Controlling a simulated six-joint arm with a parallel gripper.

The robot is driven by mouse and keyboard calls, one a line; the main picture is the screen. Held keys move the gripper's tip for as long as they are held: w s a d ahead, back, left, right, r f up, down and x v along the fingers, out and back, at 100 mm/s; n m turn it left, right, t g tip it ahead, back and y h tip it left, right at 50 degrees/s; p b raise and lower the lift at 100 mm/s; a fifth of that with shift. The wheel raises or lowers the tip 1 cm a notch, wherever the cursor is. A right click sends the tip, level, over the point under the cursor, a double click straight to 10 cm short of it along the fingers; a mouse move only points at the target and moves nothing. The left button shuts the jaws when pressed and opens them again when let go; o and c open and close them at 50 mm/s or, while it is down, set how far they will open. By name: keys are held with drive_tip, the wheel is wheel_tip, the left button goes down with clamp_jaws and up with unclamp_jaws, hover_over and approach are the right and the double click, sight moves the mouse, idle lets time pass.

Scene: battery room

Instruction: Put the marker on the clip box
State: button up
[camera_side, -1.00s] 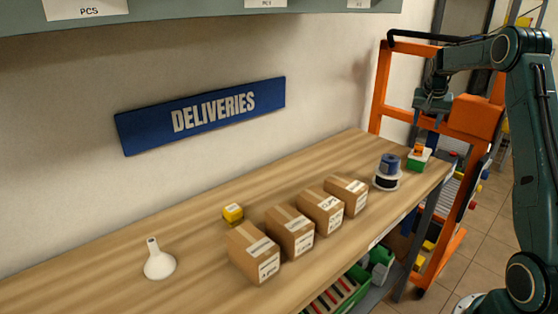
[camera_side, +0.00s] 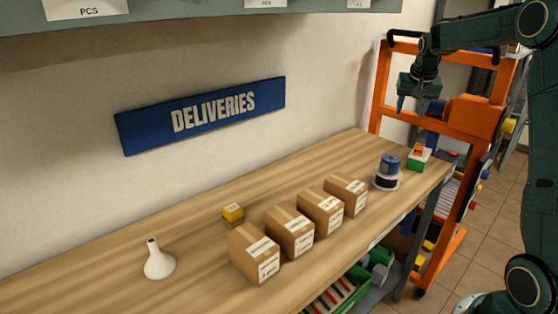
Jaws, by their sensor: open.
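Several brown cardboard boxes stand in a row on the wooden bench, among them one box (camera_side: 320,209) third from the left. Their white labels are too small for me to tell surely which is the clip box. A small yellow block (camera_side: 232,214) with a pale label sits behind the row, apart from the boxes. I cannot make out a pen-like marker in this view. My gripper (camera_side: 414,106) is open and empty, above the far right end of the bench, with its fingers pointing down.
A white funnel (camera_side: 158,262) stands at the left. An orange frame (camera_side: 379,85) rises behind my gripper. The bench (camera_side: 90,268) is otherwise clear.

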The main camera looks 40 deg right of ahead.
drive_tip(key=s+a+r+n+t+y, duration=0.1)
drive_tip(key=s+a+r+n, duration=0.15)
drive_tip(key=a, duration=0.55)
drive_tip(key=s+a+r+n, duration=0.1)
drive_tip(key=s+a+r, duration=0.15)
drive_tip(key=a, duration=0.45)
drive_tip(key=s+a+r+n+t+y, duration=0.1)
drive_tip(key=s+a+n, duration=0.15)
drive_tip(key=a, duration=0.55)
drive_tip(key=s+a+f+n+y, duration=0.1)
drive_tip(key=s+a+f+n, duration=0.1)
drive_tip(key=s+a, duration=0.4)
drive_tip(key=s+a+f+n, duration=0.2)
drive_tip(key=s+a, duration=0.4)
drive_tip(key=s, duration=0.3)
drive_tip(key=shift+s+a+f+n+t+y, duration=0.3)
drive_tip(key=shift+n+t+y, duration=0.1)
drive_tip(key=shift+n, duration=0.1)
